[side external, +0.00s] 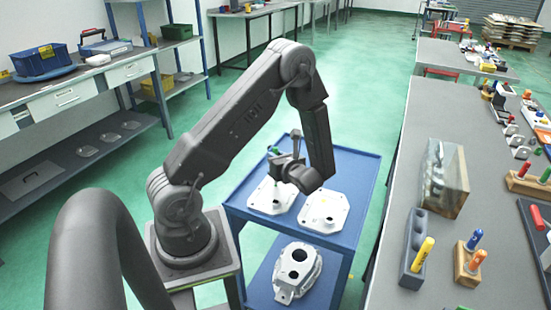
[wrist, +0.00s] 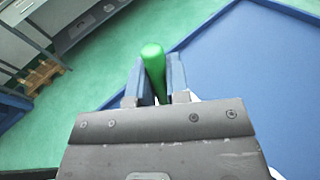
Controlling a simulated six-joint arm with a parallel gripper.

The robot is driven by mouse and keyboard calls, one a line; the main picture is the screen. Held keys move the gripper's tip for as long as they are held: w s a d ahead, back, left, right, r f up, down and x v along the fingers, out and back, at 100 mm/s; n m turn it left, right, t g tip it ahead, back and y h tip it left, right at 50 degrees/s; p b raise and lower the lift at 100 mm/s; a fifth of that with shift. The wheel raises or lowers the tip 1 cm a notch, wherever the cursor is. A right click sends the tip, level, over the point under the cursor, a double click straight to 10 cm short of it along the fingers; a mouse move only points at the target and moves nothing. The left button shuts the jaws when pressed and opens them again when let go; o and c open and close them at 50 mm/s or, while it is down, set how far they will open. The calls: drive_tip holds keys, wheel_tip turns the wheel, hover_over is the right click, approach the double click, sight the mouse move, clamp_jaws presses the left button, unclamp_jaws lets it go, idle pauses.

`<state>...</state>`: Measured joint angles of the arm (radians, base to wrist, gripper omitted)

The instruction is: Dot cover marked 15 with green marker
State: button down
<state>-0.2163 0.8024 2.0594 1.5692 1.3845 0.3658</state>
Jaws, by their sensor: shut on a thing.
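My gripper (wrist: 156,78) is shut on the green marker (wrist: 153,56), whose rounded green end sticks out between the two blue-grey fingers in the wrist view. In the side external view, the green marker (side external: 275,150) shows above the left pale cover (side external: 262,201) on the blue cart. I cannot read a number on either cover. The marker's lower end is hidden, and I cannot tell whether it touches a cover.
The blue cart (side external: 362,168) has free top surface behind the covers. A larger casting (side external: 285,284) sits on its lower shelf. The grey bench (side external: 405,165) at right carries a clear box (side external: 445,180), a holder with a yellow marker (side external: 423,252) and wooden blocks with coloured markers.

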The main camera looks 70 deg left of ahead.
sight(276, 148)
drive_tip(key=shift+f, duration=0.1)
idle(0.3)
drive_tip(key=shift+r, duration=3.55)
